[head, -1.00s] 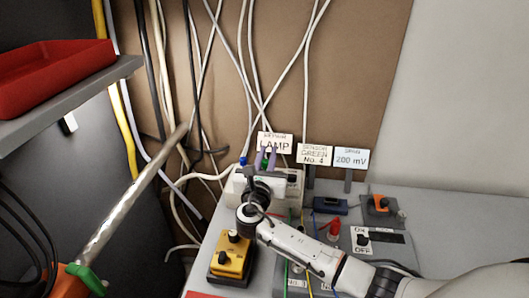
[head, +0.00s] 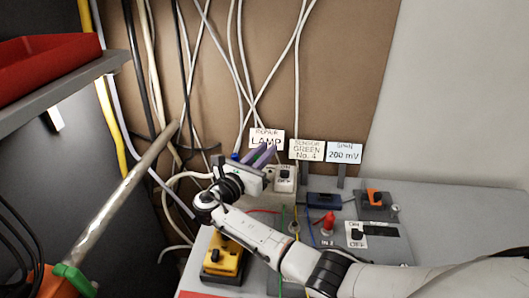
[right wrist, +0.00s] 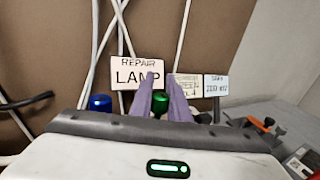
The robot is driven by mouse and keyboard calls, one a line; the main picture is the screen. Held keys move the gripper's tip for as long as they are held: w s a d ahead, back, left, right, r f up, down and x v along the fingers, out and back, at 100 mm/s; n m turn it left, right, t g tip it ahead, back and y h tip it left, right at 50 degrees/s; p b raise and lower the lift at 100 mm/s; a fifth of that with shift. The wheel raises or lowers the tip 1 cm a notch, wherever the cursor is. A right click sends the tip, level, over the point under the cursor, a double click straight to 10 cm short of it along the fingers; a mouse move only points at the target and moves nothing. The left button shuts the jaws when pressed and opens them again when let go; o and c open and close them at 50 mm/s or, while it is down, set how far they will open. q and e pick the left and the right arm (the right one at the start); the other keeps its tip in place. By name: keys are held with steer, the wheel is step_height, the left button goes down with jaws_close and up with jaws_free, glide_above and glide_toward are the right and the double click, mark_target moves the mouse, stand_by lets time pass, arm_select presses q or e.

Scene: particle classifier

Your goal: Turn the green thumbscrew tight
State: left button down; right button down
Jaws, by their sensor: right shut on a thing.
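The green thumbscrew (right wrist: 160,103) shows in the right wrist view as a small green knob between the two purple fingers of my right gripper (right wrist: 161,88). The fingers close on its sides. In the head view my right gripper (head: 263,155) is at the back of the bench below the LAMP sign, tilted up to the right, and it hides the thumbscrew. A blue thumbscrew (right wrist: 100,103) stands left of the fingers; its top also shows in the head view (head: 235,157). My left gripper is not in view.
A white ON/OFF switch box (head: 284,180) is right of the gripper. Signs (head: 307,150) stand behind it. A yellow switch box (head: 224,258), a blue block (head: 323,200), a red knob (head: 328,222) and loose wires are on the bench. A long metal rod (head: 120,190) slants at left.

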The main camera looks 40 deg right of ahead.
steer(key=shift+r, duration=0.1)
steer(key=c, duration=1.7)
jaws_free()
steer(key=shift+o, duration=0.2)
steer(key=v, duration=1)
steer(key=shift+a, duration=0.15)
